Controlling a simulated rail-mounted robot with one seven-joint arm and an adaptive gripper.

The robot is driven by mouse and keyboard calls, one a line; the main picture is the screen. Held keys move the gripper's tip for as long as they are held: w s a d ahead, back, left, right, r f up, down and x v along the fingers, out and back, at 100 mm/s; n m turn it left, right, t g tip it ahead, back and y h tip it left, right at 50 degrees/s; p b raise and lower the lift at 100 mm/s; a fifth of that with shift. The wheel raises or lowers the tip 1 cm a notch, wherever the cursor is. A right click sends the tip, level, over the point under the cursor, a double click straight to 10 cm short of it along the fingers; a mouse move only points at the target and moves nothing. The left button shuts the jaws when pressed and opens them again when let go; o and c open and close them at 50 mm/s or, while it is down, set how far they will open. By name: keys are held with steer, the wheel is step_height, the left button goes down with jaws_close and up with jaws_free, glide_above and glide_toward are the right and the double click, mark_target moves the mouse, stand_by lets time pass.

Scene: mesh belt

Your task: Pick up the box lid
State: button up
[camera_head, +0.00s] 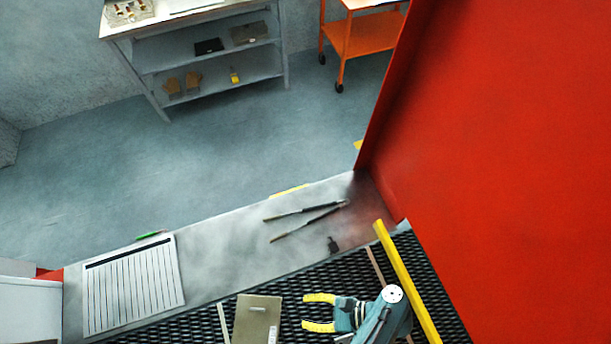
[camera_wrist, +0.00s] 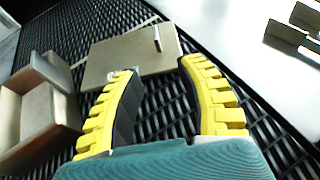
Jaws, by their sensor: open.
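The box lid appears to be a flat beige-tan panel (camera_head: 252,315) on the black mesh belt at the bottom of the head view, with a small pale handle-like piece on it. It also shows in the wrist view (camera_wrist: 118,54), ahead of the fingers. My gripper (camera_head: 308,312) has two yellow fingers, spread apart with nothing between them. It is to the right of the panel in the head view. In the wrist view the open fingers (camera_wrist: 160,68) point toward the panel's near edge, and one fingertip overlaps it in the picture. I cannot tell whether they touch.
A brown open box-like object (camera_wrist: 40,112) stands left in the wrist view. A yellow rail (camera_head: 408,283) and red wall (camera_head: 510,150) lie right of my gripper. A steel ledge (camera_head: 225,240) holds a lined sheet (camera_head: 135,285) and long thin tools (camera_head: 300,212).

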steer(key=b, duration=0.8)
glide_toward(262, 310)
steer(key=a+f, duration=0.2)
steer(key=shift+a, duration=0.35)
steer(key=a, duration=0.3)
steer(key=shift+a+f, duration=0.15)
steer(key=shift+f, duration=0.05)
steer(key=x, duration=0.5)
steer(key=shift+a, duration=0.15)
jaws_close()
